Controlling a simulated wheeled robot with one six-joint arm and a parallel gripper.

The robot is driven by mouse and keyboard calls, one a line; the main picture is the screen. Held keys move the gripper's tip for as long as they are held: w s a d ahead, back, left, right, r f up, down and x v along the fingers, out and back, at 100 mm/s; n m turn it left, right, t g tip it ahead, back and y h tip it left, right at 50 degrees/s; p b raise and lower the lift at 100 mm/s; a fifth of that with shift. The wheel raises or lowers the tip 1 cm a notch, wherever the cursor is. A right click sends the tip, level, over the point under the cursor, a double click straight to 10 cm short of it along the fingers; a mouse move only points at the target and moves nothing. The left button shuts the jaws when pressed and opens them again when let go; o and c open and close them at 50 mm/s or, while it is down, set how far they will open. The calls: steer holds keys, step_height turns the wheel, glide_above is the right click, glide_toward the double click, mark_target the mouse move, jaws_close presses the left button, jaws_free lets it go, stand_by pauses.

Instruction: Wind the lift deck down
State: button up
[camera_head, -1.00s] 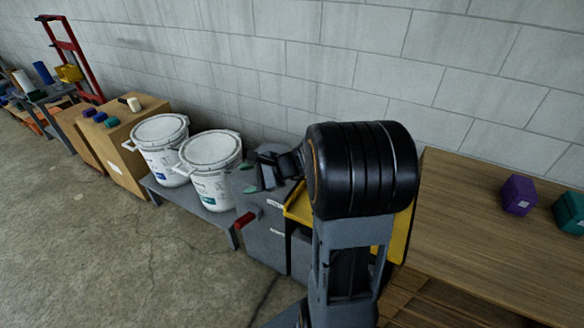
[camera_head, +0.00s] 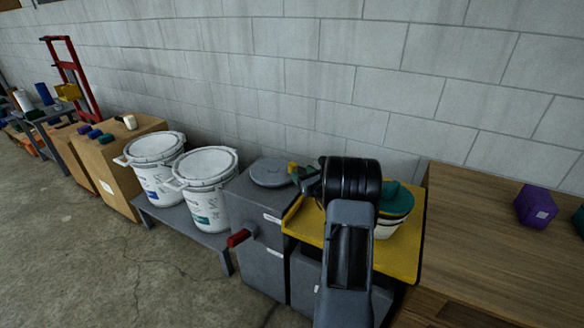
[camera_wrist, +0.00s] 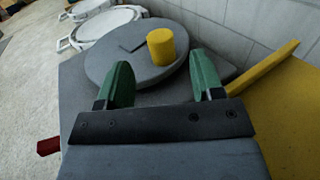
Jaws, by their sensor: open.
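The lift deck is a yellow plate (camera_head: 403,262) beside a grey housing (camera_head: 262,225), with a yellow edge also in the wrist view (camera_wrist: 285,105). On top of the housing is a round grey crank disc (camera_head: 269,173) with an upright yellow knob. In the wrist view the disc (camera_wrist: 110,62) and knob (camera_wrist: 160,48) lie just ahead of my gripper (camera_wrist: 160,75). Its two green fingers are apart, one either side of the knob's line, with nothing between them. In the head view my gripper (camera_head: 303,176) is at the disc's right edge. Contact cannot be told.
A pot with a teal lid (camera_head: 396,200) stands on the deck, partly behind my arm. A red handle (camera_head: 239,237) sticks out from the housing's left side. Two white buckets (camera_head: 208,200) stand left. A wooden bench (camera_head: 480,240) with a purple block (camera_head: 536,205) is right. The block wall is close behind.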

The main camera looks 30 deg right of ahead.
mark_target(295, 167)
steer(key=shift+w+d+b, duration=0.1)
steer(key=shift+w+b, duration=0.25)
steer(key=shift+w, duration=3.25)
jaws_close()
